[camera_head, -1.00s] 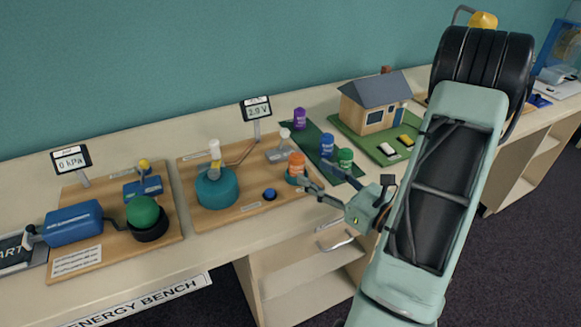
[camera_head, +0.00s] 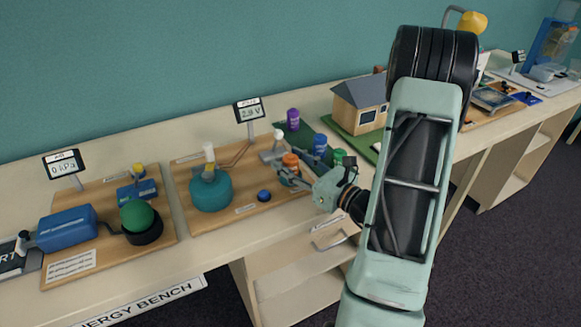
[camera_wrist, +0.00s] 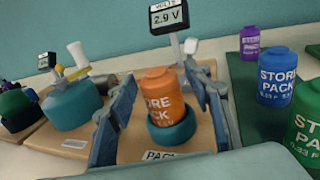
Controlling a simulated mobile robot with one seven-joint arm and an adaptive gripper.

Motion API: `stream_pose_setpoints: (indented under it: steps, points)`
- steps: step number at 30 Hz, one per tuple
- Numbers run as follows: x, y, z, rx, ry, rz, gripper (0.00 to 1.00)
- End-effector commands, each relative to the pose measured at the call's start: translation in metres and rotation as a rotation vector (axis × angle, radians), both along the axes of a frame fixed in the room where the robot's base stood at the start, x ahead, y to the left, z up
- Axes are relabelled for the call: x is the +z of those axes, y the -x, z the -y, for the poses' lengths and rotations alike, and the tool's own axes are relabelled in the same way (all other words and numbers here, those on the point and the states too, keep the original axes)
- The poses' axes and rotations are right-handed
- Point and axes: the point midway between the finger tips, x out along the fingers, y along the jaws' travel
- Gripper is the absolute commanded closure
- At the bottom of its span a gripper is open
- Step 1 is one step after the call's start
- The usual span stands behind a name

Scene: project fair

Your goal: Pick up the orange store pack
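The orange store pack (camera_wrist: 160,97) stands upright in a teal ring-shaped holder (camera_wrist: 172,132) on a wooden board, centred in the wrist view. It also shows in the head view (camera_head: 290,160), partly covered by my fingers. My gripper (camera_wrist: 160,90) is open, with one blue-grey finger on each side of the pack. In the wrist view, narrow gaps seem to show between the fingers and the pack. In the head view my gripper (camera_head: 291,169) reaches the pack from the right front.
A purple pack (camera_wrist: 250,42), a blue pack (camera_wrist: 278,80) and a green pack (camera_wrist: 306,120) stand to the right on a green mat. A teal domed device (camera_head: 211,190) stands left on the same board. A display reading 2.9 V (camera_wrist: 169,16) rises behind the orange pack.

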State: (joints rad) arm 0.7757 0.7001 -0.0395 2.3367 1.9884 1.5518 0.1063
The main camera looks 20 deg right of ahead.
Motion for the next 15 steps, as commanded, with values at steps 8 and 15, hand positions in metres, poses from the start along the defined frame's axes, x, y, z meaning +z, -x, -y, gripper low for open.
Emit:
stream_pose_setpoints:
  steps: [8,15]
  points:
    - [-0.0001,0.0003,0.0002,0.0,0.0,0.0,0.87]
    - [0.0001,0.0003,0.0002,0.0,0.0,0.0,1.0]
